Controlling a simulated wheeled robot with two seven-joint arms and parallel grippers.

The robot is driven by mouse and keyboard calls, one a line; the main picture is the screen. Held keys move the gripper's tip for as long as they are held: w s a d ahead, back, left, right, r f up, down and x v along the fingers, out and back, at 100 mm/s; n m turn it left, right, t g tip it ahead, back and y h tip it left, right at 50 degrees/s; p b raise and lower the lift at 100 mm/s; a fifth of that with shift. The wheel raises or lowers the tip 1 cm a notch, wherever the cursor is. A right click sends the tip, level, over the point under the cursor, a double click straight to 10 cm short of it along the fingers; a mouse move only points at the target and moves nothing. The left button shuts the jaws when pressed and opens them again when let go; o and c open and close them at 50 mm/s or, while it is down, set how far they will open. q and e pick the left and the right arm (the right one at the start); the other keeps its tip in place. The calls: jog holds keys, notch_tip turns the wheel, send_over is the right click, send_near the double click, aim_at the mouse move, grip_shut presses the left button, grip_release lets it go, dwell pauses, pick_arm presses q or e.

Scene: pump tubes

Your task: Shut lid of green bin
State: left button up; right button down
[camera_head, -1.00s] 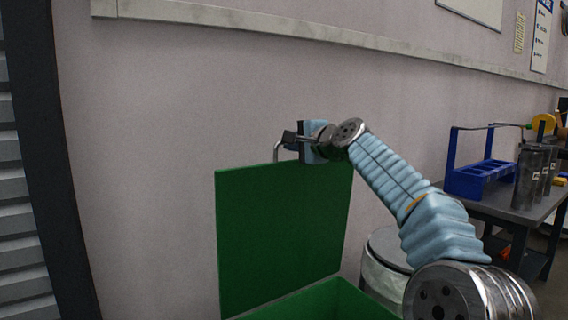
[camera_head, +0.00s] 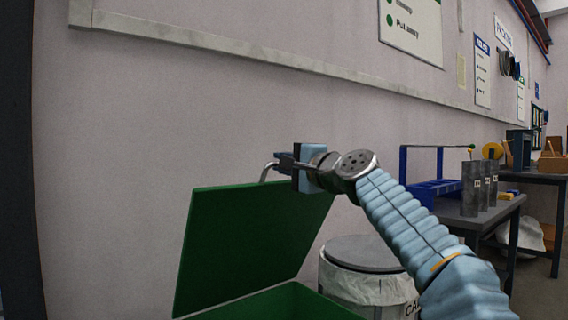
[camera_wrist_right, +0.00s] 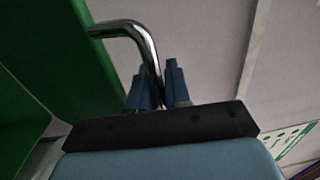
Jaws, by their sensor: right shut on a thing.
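The green bin (camera_head: 282,303) is at the bottom of the head view, with only the upper part of its box showing. Its lid (camera_head: 245,245) stands raised and tilted at the back, near the wall. A bent metal handle (camera_head: 266,170) rises from the lid's top edge. My right gripper (camera_head: 281,164) is shut on this handle. In the right wrist view the two blue fingers (camera_wrist_right: 158,88) close around the lower part of the shiny handle (camera_wrist_right: 146,44), and the green lid (camera_wrist_right: 75,18) shows at left. My left gripper is not in view.
A round lidded bin (camera_head: 366,277) with a white liner stands right of the green bin. Farther right is a dark table (camera_head: 478,219) with a blue rack (camera_head: 432,193) and grey cylinders (camera_head: 476,190). A plain wall (camera_head: 130,130) is behind the lid.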

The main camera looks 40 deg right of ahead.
jog(key=shift+s+r, duration=0.25)
jog(key=shift+s, duration=0.15)
jog(key=c, duration=1.3)
grip_release()
jog(key=shift+r, duration=0.1)
jog(key=shift+o, duration=0.7)
jog(key=shift+s, duration=0.1)
jog(key=shift+f, duration=0.2)
